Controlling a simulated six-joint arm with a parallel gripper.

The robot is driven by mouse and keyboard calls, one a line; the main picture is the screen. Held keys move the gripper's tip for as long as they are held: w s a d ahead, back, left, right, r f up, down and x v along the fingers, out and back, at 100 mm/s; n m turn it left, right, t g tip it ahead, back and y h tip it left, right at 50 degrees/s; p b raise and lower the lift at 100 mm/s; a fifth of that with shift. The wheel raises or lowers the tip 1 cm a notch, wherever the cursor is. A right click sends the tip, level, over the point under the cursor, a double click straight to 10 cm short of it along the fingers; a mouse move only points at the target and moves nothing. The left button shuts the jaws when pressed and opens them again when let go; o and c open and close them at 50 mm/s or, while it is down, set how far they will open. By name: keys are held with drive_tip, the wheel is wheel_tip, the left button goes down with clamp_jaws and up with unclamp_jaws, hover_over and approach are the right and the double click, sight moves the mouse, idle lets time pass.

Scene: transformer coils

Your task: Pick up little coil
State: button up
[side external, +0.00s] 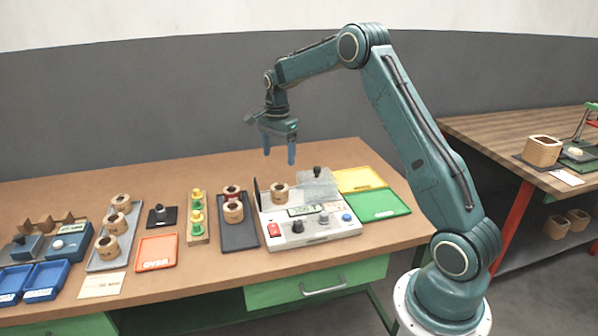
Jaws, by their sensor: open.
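My gripper (279,152) points down in the air above the back of the workbench, with its two blue fingers apart and nothing between them. Several tan wooden-looking coils stand on the bench. One coil (280,193) sits on the white tester box below the gripper. Two coils, one with a red top (232,192) and one in front of it (233,212), stand on a dark grey tray (239,237). More coils (107,247) stand in a row on a grey tray at the left. I cannot tell which is the little coil.
The tester box (312,227) has buttons, knobs and a raised clear cover (318,183). Yellow (358,180) and green (377,206) trays lie right of it. A stand with yellow and green pieces (197,219), an orange tray (156,252) and blue bins (45,281) are left.

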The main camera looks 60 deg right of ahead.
sight(280, 194)
drive_tip(key=shift+f, duration=0.1)
drive_tip(key=shift+f, duration=4.2)
drive_tip(key=shift+f, duration=2.6)
drive_tip(key=c, duration=1.2)
drive_tip(key=shift+w+r, duration=0.1)
drive_tip(key=shift+r, duration=0.1)
